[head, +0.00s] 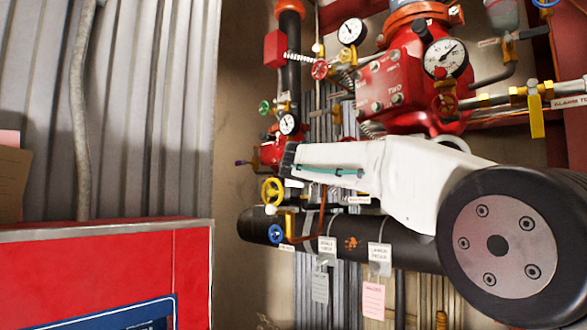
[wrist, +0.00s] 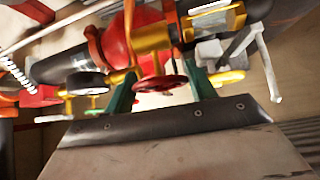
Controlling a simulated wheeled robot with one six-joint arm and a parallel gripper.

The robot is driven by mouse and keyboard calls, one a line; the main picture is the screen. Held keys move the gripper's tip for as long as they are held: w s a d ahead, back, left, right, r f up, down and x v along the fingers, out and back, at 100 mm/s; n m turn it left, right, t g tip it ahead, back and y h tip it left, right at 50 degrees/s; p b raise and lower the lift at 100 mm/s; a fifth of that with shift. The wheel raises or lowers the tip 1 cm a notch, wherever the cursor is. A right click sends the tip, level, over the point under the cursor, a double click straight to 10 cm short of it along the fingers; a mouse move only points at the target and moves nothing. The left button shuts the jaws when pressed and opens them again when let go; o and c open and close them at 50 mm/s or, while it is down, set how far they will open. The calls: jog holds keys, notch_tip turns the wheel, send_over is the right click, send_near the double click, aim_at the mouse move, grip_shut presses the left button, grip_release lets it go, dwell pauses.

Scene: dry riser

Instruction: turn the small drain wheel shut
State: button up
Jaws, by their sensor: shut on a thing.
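A small red handwheel (wrist: 160,85) sits in the middle of the wrist view, in front of a red valve body and brass fittings. My gripper (wrist: 161,92) has one green finger on each side of this wheel and is shut on it. The fingers' tips are partly hidden behind the wheel and fittings. In the head view my white arm reaches left to the red pipework, and its dark end hides the fingers and the held wheel. No label on the wheel can be read.
A yellow wheel (head: 272,190) and a blue wheel (head: 277,234) stand just below my arm's end. A black pipe (head: 340,240) with hanging tags runs beneath. Gauges and a large red valve (head: 390,85) are above. A red cabinet (head: 90,275) stands at lower left.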

jog(key=shift+m+t, duration=0.5)
jog(key=shift+m, duration=0.1)
jog(key=o, duration=1)
jog(key=s+f, duration=0.1)
jog(key=s, duration=0.6)
jog(key=shift+s+d+f, duration=0.15)
jog(key=shift+s+d, duration=0.15)
jog(key=shift+d, duration=0.15)
jog(key=shift+s, duration=0.1)
